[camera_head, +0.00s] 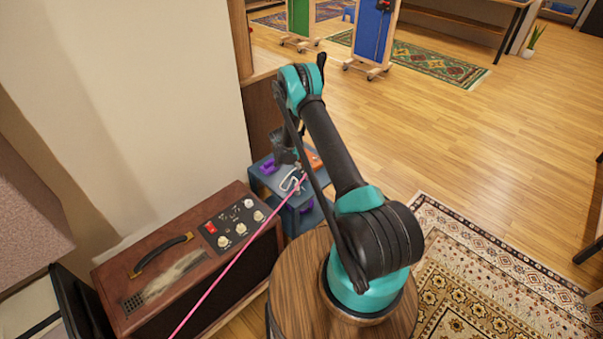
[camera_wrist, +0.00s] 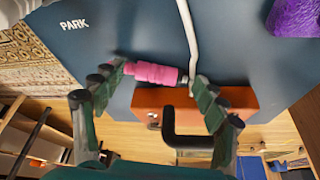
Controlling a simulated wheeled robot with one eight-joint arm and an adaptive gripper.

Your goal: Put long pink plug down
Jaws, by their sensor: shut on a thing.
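The long pink plug (camera_wrist: 152,72) lies crosswise between the green fingertips of my gripper (camera_wrist: 157,75) in the wrist view. My gripper is shut on it, just over the blue-grey top surface (camera_wrist: 70,65) marked "PARK". I cannot tell whether the plug touches that surface. In the head view my gripper (camera_head: 290,160) is over the small blue-grey stand (camera_head: 265,182), and the plug is too small to make out. A pink cable (camera_head: 235,262) runs from the stand area toward the lower left.
An orange box (camera_wrist: 180,98) sits by the plug, with a black bar before it. A purple object (camera_wrist: 292,18) is at the upper right. The brown amp (camera_head: 185,262) stands left of the stand.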

